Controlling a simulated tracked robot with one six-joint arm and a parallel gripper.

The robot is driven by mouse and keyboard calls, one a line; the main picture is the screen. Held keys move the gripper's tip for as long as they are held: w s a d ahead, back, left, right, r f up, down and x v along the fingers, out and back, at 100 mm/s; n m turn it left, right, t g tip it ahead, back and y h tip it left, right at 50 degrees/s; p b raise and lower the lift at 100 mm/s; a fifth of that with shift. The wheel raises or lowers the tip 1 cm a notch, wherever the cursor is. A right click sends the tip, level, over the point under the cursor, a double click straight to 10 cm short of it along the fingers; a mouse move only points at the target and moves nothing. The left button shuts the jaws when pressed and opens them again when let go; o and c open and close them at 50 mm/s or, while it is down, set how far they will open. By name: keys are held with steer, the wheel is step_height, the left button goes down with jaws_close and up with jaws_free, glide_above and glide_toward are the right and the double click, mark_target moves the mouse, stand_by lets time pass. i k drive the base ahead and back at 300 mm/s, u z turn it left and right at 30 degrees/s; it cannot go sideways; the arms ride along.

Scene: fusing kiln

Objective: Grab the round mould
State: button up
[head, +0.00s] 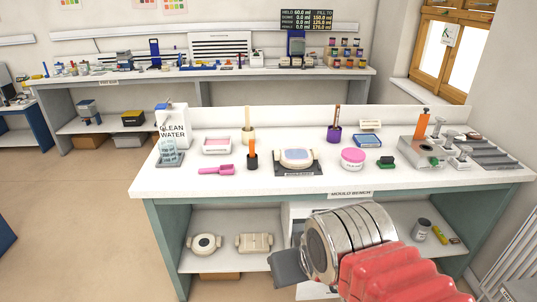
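A cream round mould (205,243) with a dark ring and pale centre sits on the lower shelf under the mould bench, at the left. A cream, more rectangular mould (255,242) lies to its right on the same shelf. Another cream mould (297,158) with a pale blue-grey face sits on a dark mat on the bench top. My gripper (288,268) shows as a dark grey shape at the lower middle, right of the two shelf moulds in the picture. Its fingertips cannot be made out, nor whether it holds anything.
The white bench top (240,184) carries a water jug (172,125), a pink scoop (216,170), a pink-lidded tub (353,158) and metal fittings at the right. The shelf (226,262) is bounded by a green left side panel (170,240). Floor at the left is clear.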

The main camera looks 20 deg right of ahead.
mark_target(292, 157)
steer(key=u, duration=0.2)
steer(key=i, duration=1.2)
steer(key=z, duration=0.2)
